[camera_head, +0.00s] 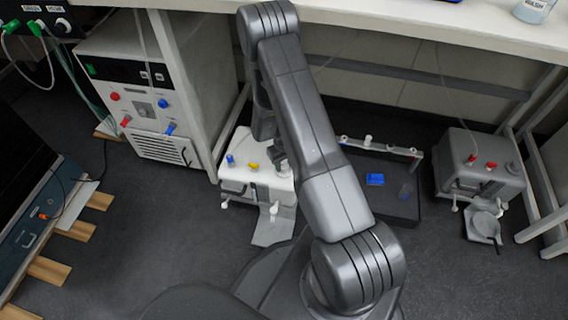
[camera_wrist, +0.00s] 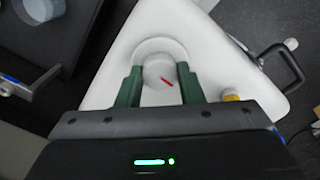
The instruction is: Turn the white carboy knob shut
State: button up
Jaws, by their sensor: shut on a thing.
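The white carboy (camera_head: 236,178) stands on the floor under the bench, left of my arm in the head view; its white body (camera_wrist: 118,62) fills the middle of the wrist view. The round white knob (camera_wrist: 158,80) carries a red mark that points down and right. My gripper (camera_wrist: 159,70) has its two green fingers on either side of the knob and is shut on it. In the head view my arm covers part of the carboy, and the knob cannot be made out clearly.
A grey carboy (camera_head: 478,172) with red caps stands at right. A dark tray (camera_head: 390,201) holding a blue item (camera_head: 375,179) lies between the carboys. The bench (camera_head: 420,38) overhangs the carboys. A white cabinet unit (camera_head: 135,95) stands at left.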

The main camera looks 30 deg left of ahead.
aim_at(284, 165)
jog(key=m+b, duration=0.1)
jog(key=m, duration=0.3)
jog(key=shift+m+b, duration=0.3)
jog(key=shift+b, duration=0.05)
jog(key=m+b, duration=0.1)
jog(key=m, duration=0.3)
jog(key=shift+m, duration=0.3)
jog(key=m+b, duration=0.1)
jog(key=m, duration=0.3)
jog(key=shift+m+b, duration=0.3)
jog(key=shift+m, duration=1.7)
jog(key=o, duration=1)
notch_tip(284, 165, up, 14)
jog(key=p, duration=0.4)
